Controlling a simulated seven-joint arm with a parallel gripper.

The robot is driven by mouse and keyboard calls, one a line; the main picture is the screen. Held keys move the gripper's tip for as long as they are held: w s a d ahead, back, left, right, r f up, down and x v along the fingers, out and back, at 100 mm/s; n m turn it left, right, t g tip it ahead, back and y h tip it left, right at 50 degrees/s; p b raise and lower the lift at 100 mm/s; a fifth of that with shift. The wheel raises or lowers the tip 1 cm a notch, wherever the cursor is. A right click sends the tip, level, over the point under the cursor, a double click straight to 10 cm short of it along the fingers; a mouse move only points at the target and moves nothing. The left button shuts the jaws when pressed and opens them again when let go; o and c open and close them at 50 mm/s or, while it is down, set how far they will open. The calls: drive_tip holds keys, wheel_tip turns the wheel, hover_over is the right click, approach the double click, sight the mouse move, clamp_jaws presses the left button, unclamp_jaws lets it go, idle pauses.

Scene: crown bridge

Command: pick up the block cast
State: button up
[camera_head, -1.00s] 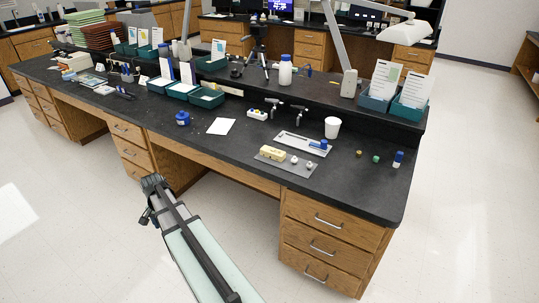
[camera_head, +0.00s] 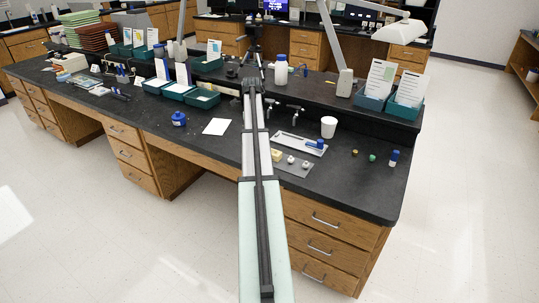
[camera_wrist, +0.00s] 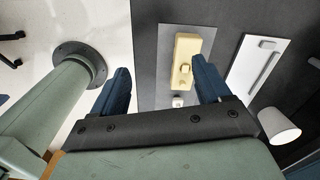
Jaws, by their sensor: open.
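The block cast, a yellow block (camera_wrist: 188,48) with a small raised stub, sits on a grey plate (camera_wrist: 146,60) in the wrist view, beyond my fingertips. In the head view only its right part (camera_head: 277,155) shows beside my arm; the rest is hidden. My gripper (camera_wrist: 163,83) is open and empty, its two blue fingers apart. The block lies in front of the right finger's side of the gap. The head view shows my arm reaching over the bench, but its finger opening cannot be made out there.
Two small whitish pieces (camera_head: 297,162) sit on the same plate. Behind it lie a pale tray (camera_head: 288,142) with a blue item and a white cup (camera_head: 328,127). Small bottles stand at right, including a blue-and-white one (camera_head: 393,158). The bench's right front is clear.

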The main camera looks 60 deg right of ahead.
drive_tip(key=s+d+r+m, duration=0.3)
drive_tip(key=s+d, duration=0.1)
drive_tip(key=d, duration=0.1)
drive_tip(key=f, duration=0.8)
drive_tip(key=shift+s+d+f, duration=0.15)
drive_tip(key=shift+s, duration=0.1)
drive_tip(key=shift+s+f, duration=0.15)
drive_tip(key=shift+f, duration=2.4)
drive_tip(key=shift+c, duration=0.2)
drive_tip(key=c, duration=1.3)
